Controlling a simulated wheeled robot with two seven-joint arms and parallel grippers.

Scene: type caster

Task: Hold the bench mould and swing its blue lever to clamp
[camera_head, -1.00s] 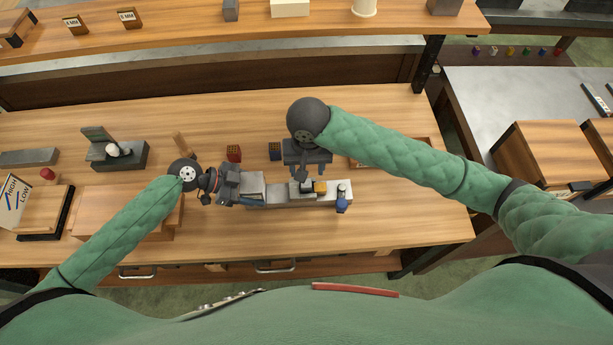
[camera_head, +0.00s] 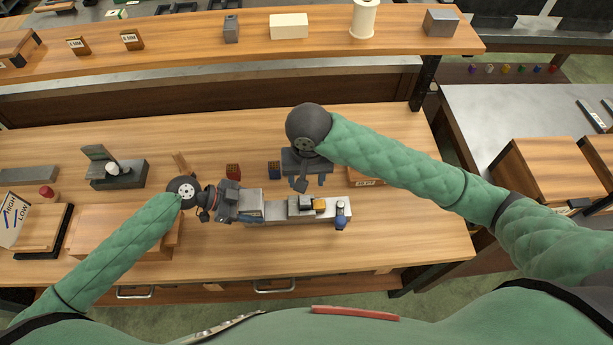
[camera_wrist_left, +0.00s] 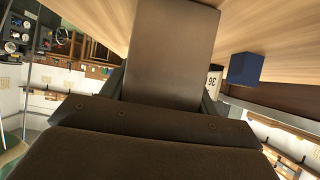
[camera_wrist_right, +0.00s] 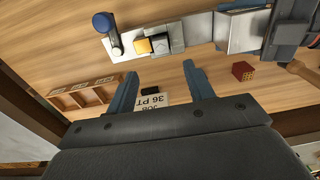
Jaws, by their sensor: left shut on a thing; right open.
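The bench mould (camera_head: 275,212) is a long pale metal bar lying across the bench. A grey block and an orange piece (camera_head: 319,206) sit on it. Its lever with a blue knob (camera_head: 340,223) is at the right end, pointing toward the front edge; the knob (camera_wrist_right: 103,22) also shows in the right wrist view.
A red block (camera_head: 233,171) and a dark blue block (camera_head: 274,168) stand behind the mould. A labelled wooden tray (camera_head: 366,178) lies beyond my right gripper. A grey fixture (camera_head: 118,172) and wooden boards are on the left.

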